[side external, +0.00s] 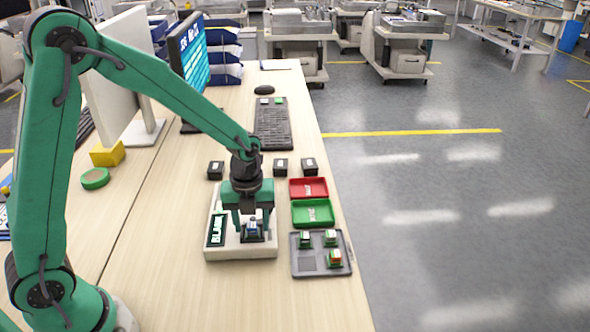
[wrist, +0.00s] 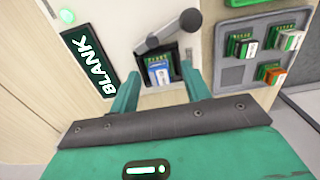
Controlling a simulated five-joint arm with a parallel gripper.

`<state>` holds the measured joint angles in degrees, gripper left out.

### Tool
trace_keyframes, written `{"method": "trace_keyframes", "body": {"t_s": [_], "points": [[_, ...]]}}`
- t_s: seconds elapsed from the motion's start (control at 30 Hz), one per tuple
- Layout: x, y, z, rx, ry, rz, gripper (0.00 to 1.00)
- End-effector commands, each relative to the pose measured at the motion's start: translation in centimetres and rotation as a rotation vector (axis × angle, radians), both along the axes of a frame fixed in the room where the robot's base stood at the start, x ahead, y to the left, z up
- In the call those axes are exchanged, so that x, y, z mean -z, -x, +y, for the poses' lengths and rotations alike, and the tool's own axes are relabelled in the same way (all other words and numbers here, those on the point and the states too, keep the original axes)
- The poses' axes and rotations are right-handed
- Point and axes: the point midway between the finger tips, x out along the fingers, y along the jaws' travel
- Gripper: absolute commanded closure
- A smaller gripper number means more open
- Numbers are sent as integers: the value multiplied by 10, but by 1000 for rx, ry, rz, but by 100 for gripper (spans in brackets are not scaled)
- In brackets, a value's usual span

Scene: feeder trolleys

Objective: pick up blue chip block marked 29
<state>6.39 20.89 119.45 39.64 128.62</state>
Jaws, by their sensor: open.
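The blue chip block (side external: 253,230) sits in a dark socket on the white fixture (side external: 262,252). In the wrist view the blue block (wrist: 158,72) has a white top; I cannot read a number on it. My gripper (side external: 250,226) is right over the socket, pointing down. In the wrist view my gripper (wrist: 161,84) is open, with one green finger on each side of the block. A gap shows beside the block, so I see no grip on it. The fingers partly hide the block in the side view.
A grey lever (wrist: 168,32) lies just beyond the socket. A BLANK sign (side external: 216,229) is left of it. A grey tray (side external: 307,268) with several chip blocks, a green tray (side external: 312,213) and a red tray (side external: 308,188) stand to the right. Small black boxes (side external: 281,165) stand behind.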

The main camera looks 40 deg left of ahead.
Motion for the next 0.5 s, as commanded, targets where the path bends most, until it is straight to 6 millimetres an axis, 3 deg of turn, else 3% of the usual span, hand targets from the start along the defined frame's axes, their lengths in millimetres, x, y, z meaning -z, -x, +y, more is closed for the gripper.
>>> {"method": "trace_keyframes", "body": {"t_s": [0.4,0.5], "points": [[0,0,0,0,0,0,53],[0,0,0,0,0,0,70]]}}
